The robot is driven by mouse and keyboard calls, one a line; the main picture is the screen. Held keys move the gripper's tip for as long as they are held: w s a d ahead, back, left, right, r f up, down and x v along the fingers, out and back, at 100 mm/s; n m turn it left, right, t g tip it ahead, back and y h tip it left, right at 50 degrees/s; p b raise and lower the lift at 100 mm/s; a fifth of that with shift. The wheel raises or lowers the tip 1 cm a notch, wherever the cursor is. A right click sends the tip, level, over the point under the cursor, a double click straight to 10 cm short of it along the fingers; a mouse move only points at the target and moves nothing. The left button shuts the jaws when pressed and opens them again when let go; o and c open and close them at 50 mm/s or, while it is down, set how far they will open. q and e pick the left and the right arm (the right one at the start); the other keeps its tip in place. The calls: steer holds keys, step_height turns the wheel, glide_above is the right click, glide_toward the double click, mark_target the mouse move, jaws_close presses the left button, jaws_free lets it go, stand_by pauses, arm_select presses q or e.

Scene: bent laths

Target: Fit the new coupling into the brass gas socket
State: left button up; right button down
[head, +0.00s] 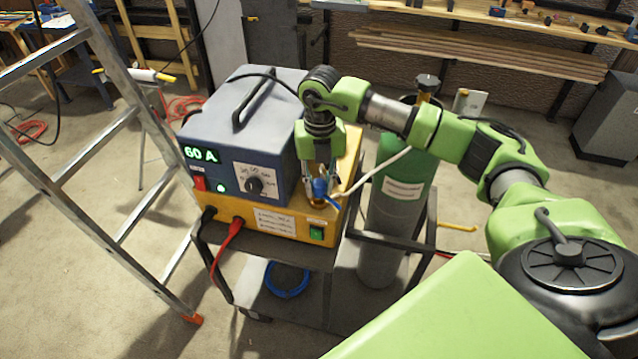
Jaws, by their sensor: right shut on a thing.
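My right gripper (320,180) points down over the front right part of the yellow unit. It is shut on the blue coupling (321,188), which has a pale hose (375,174) running off to the upper right. The brass gas socket (317,203) shows as a small brass-coloured bit just below the coupling. The two look touching or very close, but the fingers and the blue part cover the joint, so I cannot tell how far in the coupling sits. My left gripper is out of view.
A blue-grey welding unit (240,125) reading 60 A sits on the yellow unit (270,218), on a dark trolley (295,258). A green gas cylinder (395,205) stands right of it. A stepladder (100,150) stands at left. Red and black cables hang in front.

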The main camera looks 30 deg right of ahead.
steer(key=c, duration=1.6)
jaws_free()
steer(key=shift+c, duration=0.2)
steer(key=shift+r, duration=0.1)
step_height(320, 180, up, 12)
